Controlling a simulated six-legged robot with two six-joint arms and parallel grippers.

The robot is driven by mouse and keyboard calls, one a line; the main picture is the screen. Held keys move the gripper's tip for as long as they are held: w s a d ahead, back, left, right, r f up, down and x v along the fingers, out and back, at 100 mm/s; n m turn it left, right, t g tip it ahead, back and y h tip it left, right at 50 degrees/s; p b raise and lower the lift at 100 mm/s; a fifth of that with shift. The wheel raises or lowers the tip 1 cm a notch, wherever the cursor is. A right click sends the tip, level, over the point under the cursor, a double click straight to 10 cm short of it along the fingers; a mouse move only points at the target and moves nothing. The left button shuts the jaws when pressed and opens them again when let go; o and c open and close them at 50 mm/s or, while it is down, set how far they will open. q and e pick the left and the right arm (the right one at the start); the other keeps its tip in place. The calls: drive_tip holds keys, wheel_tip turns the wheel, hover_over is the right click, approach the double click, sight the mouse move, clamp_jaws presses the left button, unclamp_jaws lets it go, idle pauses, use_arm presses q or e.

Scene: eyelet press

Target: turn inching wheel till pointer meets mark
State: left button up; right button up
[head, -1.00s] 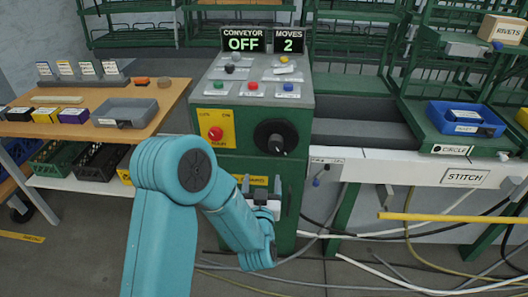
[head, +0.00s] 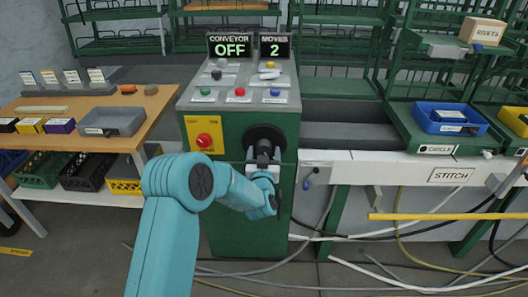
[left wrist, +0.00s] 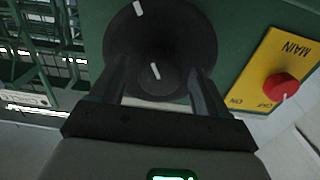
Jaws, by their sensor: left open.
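The black inching wheel (head: 257,131) is on the green press front, mostly hidden behind my left gripper (head: 263,152) in the head view. In the left wrist view the wheel's round hub (left wrist: 172,82) carries a short white pointer line (left wrist: 155,71). A white mark (left wrist: 138,9) shows on the larger black disc (left wrist: 185,25) behind it. The pointer and mark are apart and do not quite line up. My left gripper (left wrist: 158,80) is open, with one finger on each side of the hub; I cannot tell whether they touch it. My right gripper is not in view.
A yellow main switch plate (head: 193,133) with a red knob (head: 204,140) sits beside the wheel. It also shows in the left wrist view (left wrist: 262,62). Coloured buttons (head: 239,92) are on the panel above. Displays read CONVEYOR OFF (head: 229,47) and MOVES 2 (head: 274,48).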

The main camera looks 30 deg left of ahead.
use_arm(q)
drive_tip(key=shift+w+a, duration=0.25)
drive_tip(key=shift+w, duration=0.15)
clamp_jaws()
